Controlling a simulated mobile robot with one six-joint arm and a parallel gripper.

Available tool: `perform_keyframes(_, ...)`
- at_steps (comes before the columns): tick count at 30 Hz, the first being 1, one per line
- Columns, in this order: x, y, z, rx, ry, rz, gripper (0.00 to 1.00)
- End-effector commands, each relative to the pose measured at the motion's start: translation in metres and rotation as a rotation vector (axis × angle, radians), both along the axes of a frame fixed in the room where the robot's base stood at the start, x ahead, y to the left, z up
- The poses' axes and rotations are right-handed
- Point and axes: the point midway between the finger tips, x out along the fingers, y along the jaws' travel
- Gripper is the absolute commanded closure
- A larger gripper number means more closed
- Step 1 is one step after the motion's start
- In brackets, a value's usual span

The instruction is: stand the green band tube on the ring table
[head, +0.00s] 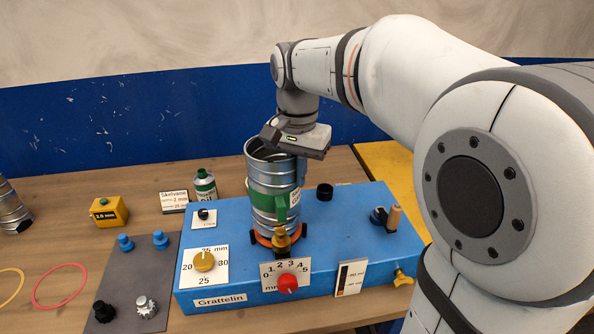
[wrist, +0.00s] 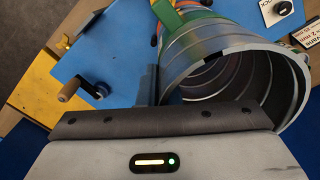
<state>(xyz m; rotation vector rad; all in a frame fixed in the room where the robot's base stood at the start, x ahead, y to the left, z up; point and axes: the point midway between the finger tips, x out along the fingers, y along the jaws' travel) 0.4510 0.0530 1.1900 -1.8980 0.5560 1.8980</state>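The green band tube (head: 268,172) is a ribbed metal cylinder with a green band around its middle, upright over the orange ring table (head: 262,240) on the blue machine. Its lower end is at the ring; I cannot tell whether it rests fully on it. My gripper (head: 301,165) is at the tube's right upper rim, pointing down. In the wrist view the tube (wrist: 238,80) shows its open mouth, and my gripper (wrist: 158,88) has its fingers close together at the tube wall. The inner finger is mostly hidden.
The blue machine (head: 345,225) carries a yellow dial (head: 204,261), a red knob (head: 287,283), a brass piece (head: 281,240) close in front of the tube and a crank (head: 389,217). A green bottle (head: 205,185) stands behind. A grey mat (head: 130,270) lies left.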

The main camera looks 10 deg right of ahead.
Motion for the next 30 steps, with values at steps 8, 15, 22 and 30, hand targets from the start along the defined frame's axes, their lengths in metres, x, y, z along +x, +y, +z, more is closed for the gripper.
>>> perform_keyframes(8,0.000,0.000,-0.008,0.000,0.000,0.000,1.00)
perform_keyframes(15,0.000,0.000,-0.014,0.000,0.000,0.000,1.00)
perform_keyframes(22,0.000,0.000,-0.019,0.000,0.000,0.000,1.00)
perform_keyframes(30,0.000,0.000,-0.023,0.000,-0.001,0.000,0.90)
